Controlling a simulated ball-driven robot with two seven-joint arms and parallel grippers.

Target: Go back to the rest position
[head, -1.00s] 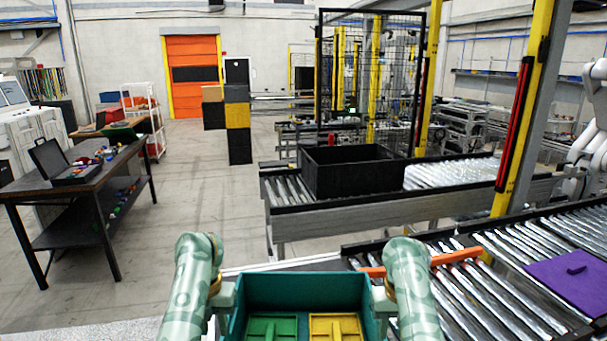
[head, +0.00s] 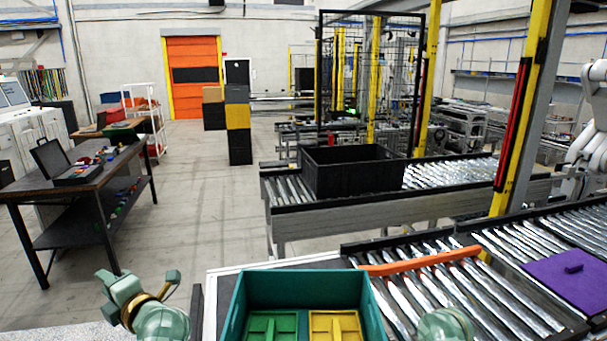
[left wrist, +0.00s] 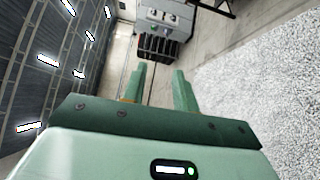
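My left gripper (head: 139,277) is at the lower left of the head view, out to the left of the teal crate and apart from it. In the left wrist view its two pale green fingers (left wrist: 160,82) stand apart with nothing between them. The teal crate (head: 303,282) sits at the bottom middle of the head view, with a green panel (head: 271,326) and a yellow panel (head: 335,326) inside. Of my right arm only a rounded link shows at the bottom edge, right of the crate; its gripper is out of view.
A roller conveyor with an orange bar (head: 420,261) and a purple plate (head: 572,277) lies to the right. A black bin (head: 352,178) stands on a conveyor farther back. A dark table (head: 72,190) with a case stands at left. Floor between table and conveyors is clear.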

